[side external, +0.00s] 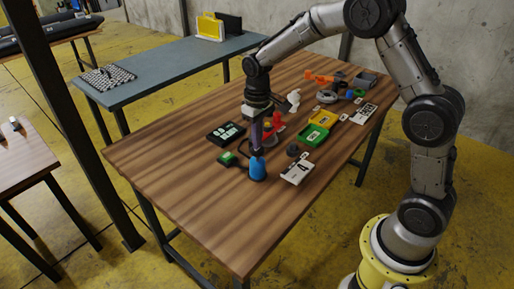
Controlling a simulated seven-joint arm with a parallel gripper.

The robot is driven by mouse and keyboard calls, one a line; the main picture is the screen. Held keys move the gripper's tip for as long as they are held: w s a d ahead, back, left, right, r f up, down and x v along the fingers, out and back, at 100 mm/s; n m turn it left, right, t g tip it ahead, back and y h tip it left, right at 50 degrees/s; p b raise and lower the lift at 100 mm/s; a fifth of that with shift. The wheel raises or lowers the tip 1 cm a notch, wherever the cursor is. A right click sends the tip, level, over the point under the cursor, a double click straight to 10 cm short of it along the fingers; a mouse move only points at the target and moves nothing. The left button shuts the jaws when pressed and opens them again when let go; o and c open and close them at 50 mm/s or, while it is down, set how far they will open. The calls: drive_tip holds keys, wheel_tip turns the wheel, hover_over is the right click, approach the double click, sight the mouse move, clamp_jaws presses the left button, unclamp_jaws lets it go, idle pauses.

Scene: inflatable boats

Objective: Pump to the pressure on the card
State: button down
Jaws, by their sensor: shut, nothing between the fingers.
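My gripper (257,149) points straight down on the wooden table, shut and empty. Its tips are at or just above the top of a blue rounded object (258,171), which looks like the pump. I cannot tell whether they touch. A small device with a green face (228,159) lies just left of the blue object; it may be a gauge. A white card (298,171) with dark marks lies to the right of the blue object. Another white card (363,113) lies farther right. The print on both is too small to read.
A black case (225,133), a red item (277,132), green and yellow trays (318,128), a dark round piece (293,150) and orange and grey parts (323,78) crowd the table's far side. The wooden table's (215,215) front left is clear. A grey-blue table (165,70) stands behind.

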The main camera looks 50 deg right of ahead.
drive_tip(key=shift+f, duration=0.1)
drive_tip(key=shift+f, duration=1.25)
drive_tip(key=shift+r, duration=2.05)
drive_tip(key=shift+f, duration=0.2)
drive_tip(key=shift+f, duration=1.9)
drive_tip(key=shift+r, duration=2.1)
drive_tip(key=shift+f, duration=0.15)
